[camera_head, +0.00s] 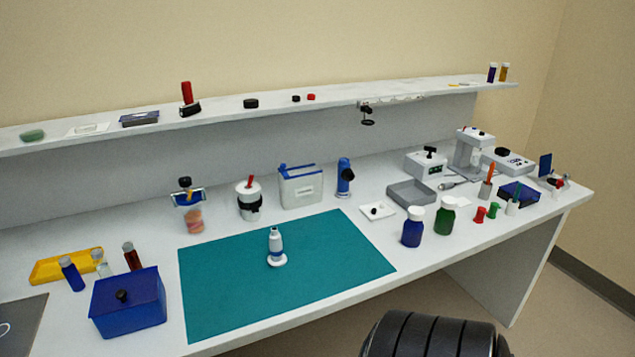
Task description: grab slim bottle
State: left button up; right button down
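A slim white bottle with a blue band (275,240) stands upright near the middle of the teal mat (220,302). Its base is on, or joined to, a small round white foot; I cannot tell which. Nothing touches it from the sides. Other narrow bottles stand at the left: a blue one (72,274), a clear one (102,264) and a brown one (132,257). Neither of my grippers shows in the head view. A black ribbed part, likely of my own arm, shows at the bottom edge.
A blue box with a black knob (128,302) stands left of the mat. A wider blue bottle (412,229) and a green bottle (445,217) stand right of it. A grey tray (411,195) lies behind them. A shelf (225,108) runs along the back. Most of the mat is clear.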

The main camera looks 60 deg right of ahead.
aim_at(276, 259)
jog(key=z, duration=1.7)
